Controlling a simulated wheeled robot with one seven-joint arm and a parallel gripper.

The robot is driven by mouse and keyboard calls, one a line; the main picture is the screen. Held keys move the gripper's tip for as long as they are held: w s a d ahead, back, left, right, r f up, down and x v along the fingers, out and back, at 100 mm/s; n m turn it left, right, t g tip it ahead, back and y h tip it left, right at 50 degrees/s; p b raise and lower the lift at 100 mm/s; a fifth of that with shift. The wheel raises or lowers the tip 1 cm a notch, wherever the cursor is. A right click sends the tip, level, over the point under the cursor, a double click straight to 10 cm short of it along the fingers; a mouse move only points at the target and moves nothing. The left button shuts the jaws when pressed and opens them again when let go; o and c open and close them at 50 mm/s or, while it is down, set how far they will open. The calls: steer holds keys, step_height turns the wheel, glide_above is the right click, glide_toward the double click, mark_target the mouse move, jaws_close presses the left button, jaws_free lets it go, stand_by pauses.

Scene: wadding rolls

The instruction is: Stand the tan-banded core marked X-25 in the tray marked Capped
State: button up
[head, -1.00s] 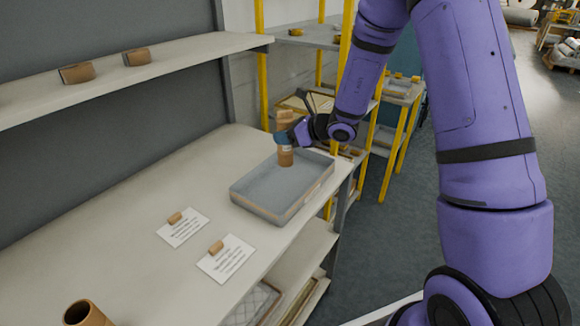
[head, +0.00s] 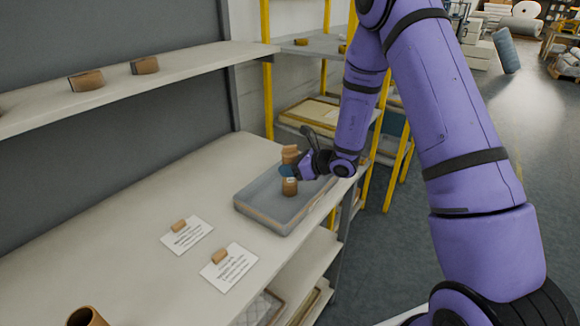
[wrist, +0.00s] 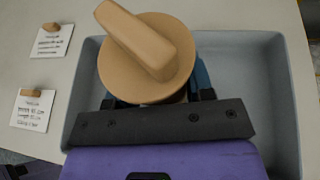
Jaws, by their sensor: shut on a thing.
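My gripper (head: 288,171) is shut around the middle of a tan-brown core (head: 290,188), which stands upright over the grey tray (head: 252,213). The tray (wrist: 285,95) lies beneath. The core's lower end is inside the tray's outline; I cannot tell if it touches the floor. The tray's marking is not readable.
Two white cards (head: 187,234) (head: 230,267) with small tan blocks lie left of the tray. An open brown tube (head: 87,317) stands at the near left. The tray's floor around the core looks empty.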

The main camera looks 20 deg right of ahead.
steer(key=shift+f, duration=0.15)
steer(key=o, duration=0.9)
steer(key=v, duration=1.2)
steer(key=s+a+r+n+g, duration=0.3)
steer(key=s+a+r+n, duration=0.1)
steer(key=s+r+n, duration=0.3)
steer(key=s+a+r+n+g, duration=0.4)
steer(key=s+r+n, duration=0.2)
steer(key=r, duration=0.3)
steer(key=s+d+r+n+t+h, duration=0.1)
steer(key=s+d+r+n+h, duration=0.1)
steer(key=s+r+n+h, duration=0.1)
steer(key=s+d+r+n+t+h, duration=0.1)
steer(key=s+d+r+n+h, duration=0.1)
steer(key=s+n, duration=0.4)
steer(key=s+d+r+n+h, duration=0.2)
steer(key=s+r+n+h, duration=0.2)
steer(key=s, duration=0.4)
steer(key=shift+s+d+r+n+t+h, duration=0.3)
steer(key=shift+d+r+n+t, duration=0.15)
steer(key=shift+r, duration=0.25)
